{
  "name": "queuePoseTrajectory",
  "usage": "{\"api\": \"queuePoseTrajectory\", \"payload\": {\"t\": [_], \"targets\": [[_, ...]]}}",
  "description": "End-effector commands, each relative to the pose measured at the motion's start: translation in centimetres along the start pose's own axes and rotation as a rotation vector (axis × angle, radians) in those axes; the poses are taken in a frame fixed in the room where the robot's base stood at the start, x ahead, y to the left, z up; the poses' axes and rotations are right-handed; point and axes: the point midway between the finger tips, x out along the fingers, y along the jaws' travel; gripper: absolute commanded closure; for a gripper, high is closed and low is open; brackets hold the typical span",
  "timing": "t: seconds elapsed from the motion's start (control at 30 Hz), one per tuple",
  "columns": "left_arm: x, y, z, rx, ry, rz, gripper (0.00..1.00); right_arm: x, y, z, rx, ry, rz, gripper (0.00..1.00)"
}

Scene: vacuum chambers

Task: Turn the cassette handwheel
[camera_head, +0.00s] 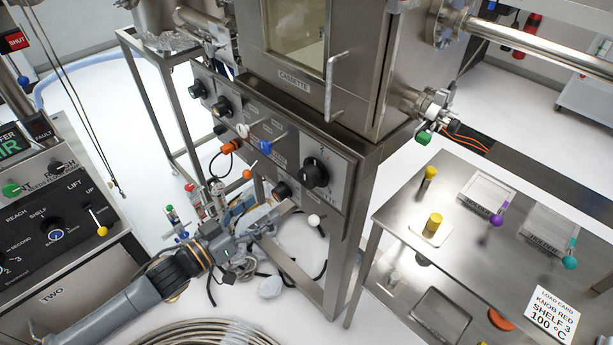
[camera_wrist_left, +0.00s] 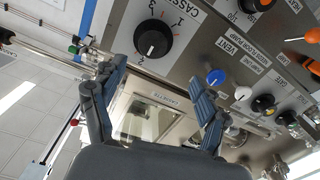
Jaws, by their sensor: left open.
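The cassette handwheel (camera_head: 314,172) is a black round knob with a pointer on the right part of the steel front panel (camera_head: 340,165). In the left wrist view, the handwheel (camera_wrist_left: 153,39) shows at the top centre, with CASSETTE lettering and red numbers 1 to 3 around it. My left gripper (camera_head: 268,204) is in front of the panel, lower left of the handwheel and apart from it. In the left wrist view, its two fingers (camera_wrist_left: 160,80) are spread with nothing between them. My right gripper is in neither view.
Other controls crowd the panel: an orange handle (camera_head: 229,147), a blue knob (camera_head: 264,147) and a white ball-ended lever (camera_head: 314,220). A steel table (camera_head: 395,215) with trays stands at right. A control console (camera_head: 60,215) stands at left. Coiled hose (camera_head: 215,333) lies on the floor.

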Motion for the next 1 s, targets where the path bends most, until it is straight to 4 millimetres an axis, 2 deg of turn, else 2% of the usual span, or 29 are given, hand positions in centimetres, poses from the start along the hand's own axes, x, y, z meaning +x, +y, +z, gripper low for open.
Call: {"api": "queuePoseTrajectory", "payload": {"t": [0.13, 0.27, 0.5, 0.7, 0.8, 1.0], "targets": [[0.7, 1.0, -1.1, -0.009, 0.014, 0.029, 0.26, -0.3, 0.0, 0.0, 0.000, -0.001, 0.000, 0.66], [2.5, 1.1, -1.3, -0.007, 0.016, 0.028, 0.26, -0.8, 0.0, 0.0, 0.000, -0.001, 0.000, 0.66], [7.7, 1.2, -1.4, -0.007, 0.015, 0.026, 0.26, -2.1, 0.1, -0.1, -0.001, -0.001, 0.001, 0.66], [11.4, 1.3, -1.3, -0.006, 0.014, 0.027, 0.26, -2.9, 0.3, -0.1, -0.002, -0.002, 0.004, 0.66], [12.7, 1.2, -1.2, -0.007, 0.013, 0.026, 0.26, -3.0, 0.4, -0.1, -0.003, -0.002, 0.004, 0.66], [13.8, 1.2, -1.1, -0.006, 0.012, 0.025, 0.26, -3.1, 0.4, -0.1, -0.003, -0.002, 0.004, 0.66]]}}
